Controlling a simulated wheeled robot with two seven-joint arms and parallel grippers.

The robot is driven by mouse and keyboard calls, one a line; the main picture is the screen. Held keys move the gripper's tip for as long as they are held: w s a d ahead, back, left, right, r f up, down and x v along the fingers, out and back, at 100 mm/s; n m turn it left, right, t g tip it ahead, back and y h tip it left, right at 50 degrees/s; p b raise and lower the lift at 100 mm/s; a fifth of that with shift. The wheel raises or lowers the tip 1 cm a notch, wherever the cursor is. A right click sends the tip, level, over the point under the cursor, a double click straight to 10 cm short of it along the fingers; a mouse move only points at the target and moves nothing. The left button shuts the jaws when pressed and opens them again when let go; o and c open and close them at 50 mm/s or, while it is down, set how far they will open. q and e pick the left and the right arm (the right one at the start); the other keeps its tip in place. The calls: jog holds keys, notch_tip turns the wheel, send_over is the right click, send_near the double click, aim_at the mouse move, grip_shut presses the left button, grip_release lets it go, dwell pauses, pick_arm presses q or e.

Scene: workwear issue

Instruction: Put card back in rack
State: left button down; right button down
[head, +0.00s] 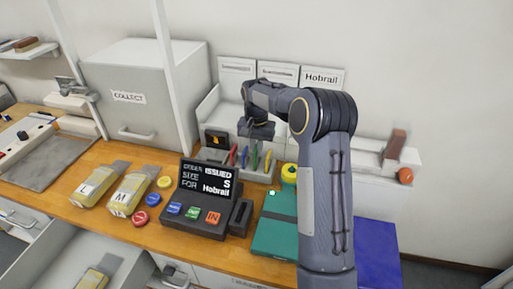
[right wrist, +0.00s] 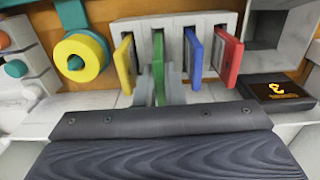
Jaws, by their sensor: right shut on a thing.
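The grey-white card rack (head: 262,178) stands at the back of the wooden counter, behind the terminal. Red (head: 233,154), blue (head: 244,157) and yellow (head: 268,161) cards stand upright in it. My right gripper (head: 257,143) is above the rack, pointing down. In the right wrist view its fingers (right wrist: 158,88) are shut on the green card (right wrist: 159,74), between the yellow (right wrist: 125,62) and blue (right wrist: 193,55) cards. The green card lines up with the rack; its lower end is hidden, so how deep it sits cannot be told. My left gripper does not show.
The terminal (head: 208,205) with a lit screen and coloured buttons stands in front of the rack. A dark display box (head: 216,139) is left of it, a yellow-and-green roll (head: 289,173) right. Teal (head: 274,235) and blue (head: 377,255) items lie nearer. Two tagged yellow packs lie left.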

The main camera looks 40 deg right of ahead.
jog(key=shift+f+b, duration=0.45)
jog(key=shift+f, duration=0.5)
dwell(0.4)
jog(key=c, duration=1.5)
grip_release()
jog(key=shift+o, duration=0.2)
jog(key=shift+r+p, duration=3.65)
jog(key=shift+r, duration=0.9)
